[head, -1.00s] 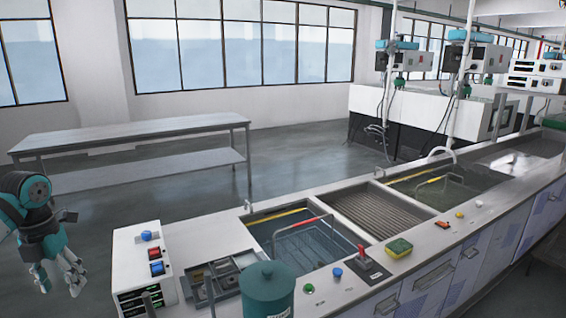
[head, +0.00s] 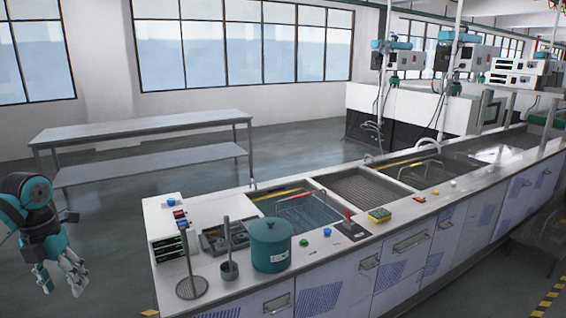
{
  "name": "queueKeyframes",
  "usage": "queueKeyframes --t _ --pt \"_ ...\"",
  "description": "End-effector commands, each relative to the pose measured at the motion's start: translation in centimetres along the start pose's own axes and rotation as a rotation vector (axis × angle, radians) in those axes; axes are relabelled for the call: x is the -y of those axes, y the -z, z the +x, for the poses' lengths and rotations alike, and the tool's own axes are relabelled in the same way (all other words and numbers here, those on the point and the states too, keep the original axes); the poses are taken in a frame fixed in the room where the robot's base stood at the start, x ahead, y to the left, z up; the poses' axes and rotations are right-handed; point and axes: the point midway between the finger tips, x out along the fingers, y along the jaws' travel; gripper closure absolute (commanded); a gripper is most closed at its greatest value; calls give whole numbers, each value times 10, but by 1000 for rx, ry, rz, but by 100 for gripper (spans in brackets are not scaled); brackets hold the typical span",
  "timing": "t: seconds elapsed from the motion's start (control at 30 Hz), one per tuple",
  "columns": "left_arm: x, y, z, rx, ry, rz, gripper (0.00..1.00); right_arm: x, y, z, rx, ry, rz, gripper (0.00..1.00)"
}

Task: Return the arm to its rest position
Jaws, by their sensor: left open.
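My left gripper (head: 60,276) hangs at the left edge of the head view, fingers pointing down and apart, with nothing between them. It is over the floor, left of the counter (head: 330,262) and clear of it. The left arm is folded, with its teal and black joints showing above the gripper. My right gripper is not in view.
The counter holds a control box (head: 166,235), a teal lidded pot (head: 270,245), a round strainer (head: 192,287), a yellow sponge (head: 380,215) and a tank with a wire basket (head: 308,207). A metal table (head: 140,129) stands behind. Open floor lies between.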

Motion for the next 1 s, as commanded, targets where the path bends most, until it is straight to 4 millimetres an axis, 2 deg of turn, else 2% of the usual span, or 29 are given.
queueKeyframes --t 0.2,0.37,0.57,0.67,0.77,0.83,0.9,0.97,1.0 --pt "27 -8 24 3 100 31 45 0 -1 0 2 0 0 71" --pt "53 -14 45 8 198 48 45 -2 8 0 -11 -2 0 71" --pt "105 -22 85 20 406 54 45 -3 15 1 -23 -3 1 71" --pt "141 -26 111 28 556 29 45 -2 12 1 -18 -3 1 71" --pt "187 -28 145 38 769 -51 45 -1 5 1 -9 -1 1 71" --pt "224 -30 180 46 973 -194 45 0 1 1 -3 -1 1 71" --pt "249 -32 221 67 1172 -433 45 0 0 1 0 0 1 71" --pt "254 -31 264 87 1292 -693 45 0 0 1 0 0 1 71" --pt "249 -27 292 101 1335 -866 45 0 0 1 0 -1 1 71"
